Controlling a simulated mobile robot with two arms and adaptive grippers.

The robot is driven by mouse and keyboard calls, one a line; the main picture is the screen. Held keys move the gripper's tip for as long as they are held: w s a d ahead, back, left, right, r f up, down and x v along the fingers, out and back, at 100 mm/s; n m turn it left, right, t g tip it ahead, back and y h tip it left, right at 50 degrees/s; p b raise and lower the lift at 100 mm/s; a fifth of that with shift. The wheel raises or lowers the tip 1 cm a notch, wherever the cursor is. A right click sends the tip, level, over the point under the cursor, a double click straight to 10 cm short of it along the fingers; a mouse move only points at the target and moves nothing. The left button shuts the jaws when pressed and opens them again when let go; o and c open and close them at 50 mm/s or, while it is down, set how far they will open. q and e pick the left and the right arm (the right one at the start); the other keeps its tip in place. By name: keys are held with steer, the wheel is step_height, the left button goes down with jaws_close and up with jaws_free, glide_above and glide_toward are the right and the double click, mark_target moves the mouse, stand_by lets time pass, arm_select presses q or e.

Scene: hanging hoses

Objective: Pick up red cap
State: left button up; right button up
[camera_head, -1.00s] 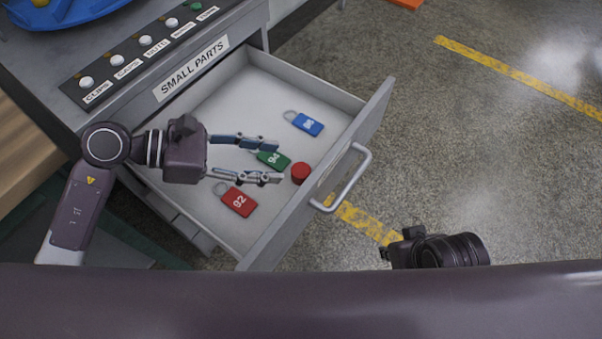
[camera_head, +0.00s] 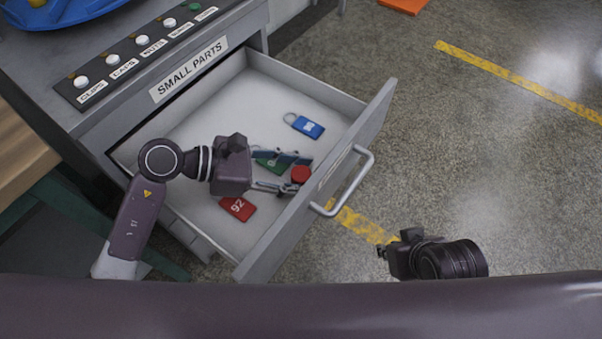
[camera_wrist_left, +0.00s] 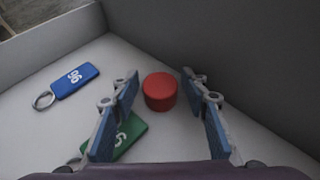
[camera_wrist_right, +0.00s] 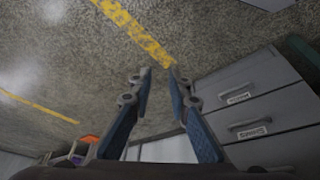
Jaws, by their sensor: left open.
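The red cap (camera_head: 300,174) is a short round cylinder on the floor of the open drawer, near its front panel. It also shows in the left wrist view (camera_wrist_left: 160,91), between my left fingertips and a little beyond them. My left gripper (camera_head: 296,174) is open inside the drawer, with a finger on each side of the cap; I cannot tell whether either touches it. In the left wrist view my left gripper (camera_wrist_left: 160,84) holds nothing. My right gripper (camera_wrist_right: 160,74) is open and empty above the floor, outside the drawer.
The drawer (camera_head: 345,160) also holds a blue tag (camera_head: 305,126), a green tag (camera_wrist_left: 122,138) partly behind my left fingers, and a red tag (camera_head: 238,207). The drawer's front panel stands close beyond the cap. A row of labelled buttons (camera_head: 142,41) tops the cabinet.

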arm_select(q)
steer(key=shift+c, duration=0.7)
steer(key=c, duration=0.5)
